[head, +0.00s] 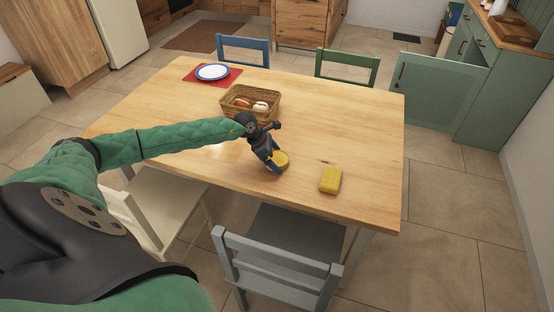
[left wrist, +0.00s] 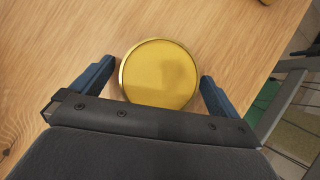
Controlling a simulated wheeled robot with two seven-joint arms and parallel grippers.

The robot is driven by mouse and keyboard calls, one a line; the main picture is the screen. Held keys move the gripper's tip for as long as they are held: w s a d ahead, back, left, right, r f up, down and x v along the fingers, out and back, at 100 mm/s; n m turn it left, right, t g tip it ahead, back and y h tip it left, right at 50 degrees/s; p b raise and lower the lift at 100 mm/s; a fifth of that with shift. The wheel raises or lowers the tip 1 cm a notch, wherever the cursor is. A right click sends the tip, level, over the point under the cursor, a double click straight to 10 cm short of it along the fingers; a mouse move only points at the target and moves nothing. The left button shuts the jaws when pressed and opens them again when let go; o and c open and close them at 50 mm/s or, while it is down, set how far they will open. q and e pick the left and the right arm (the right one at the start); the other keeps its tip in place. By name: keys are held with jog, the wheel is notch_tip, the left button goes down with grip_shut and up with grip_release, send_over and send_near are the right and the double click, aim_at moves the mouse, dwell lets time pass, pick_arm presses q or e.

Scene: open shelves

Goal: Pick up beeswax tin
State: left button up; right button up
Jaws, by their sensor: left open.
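The beeswax tin (head: 281,159) is a round, flat, gold-yellow tin on the wooden table in the head view. In the left wrist view the tin (left wrist: 159,73) lies between the two blue fingers, with its lid facing the camera. My left gripper (head: 275,167) reaches down over the table at the tin and hides part of it. In the left wrist view my left gripper (left wrist: 155,85) is open, one finger on each side of the tin. A small gap shows beside the tin's rim. My right gripper is not in view.
A yellow sponge-like block (head: 330,180) lies right of the tin. A wicker basket (head: 236,115) with bread-like items stands behind. A blue-rimmed plate (head: 212,72) rests on a red mat (head: 229,80). Chairs surround the table (head: 350,115); its right side is clear.

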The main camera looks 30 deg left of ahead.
pick_arm(q)
jog(key=shift+d+f, duration=0.1)
jog(key=shift+f, duration=0.05)
jog(key=shift+c, duration=0.4)
jog(key=c, duration=1.1)
jog(key=shift+w, duration=0.1)
jog(key=shift+c, duration=0.5)
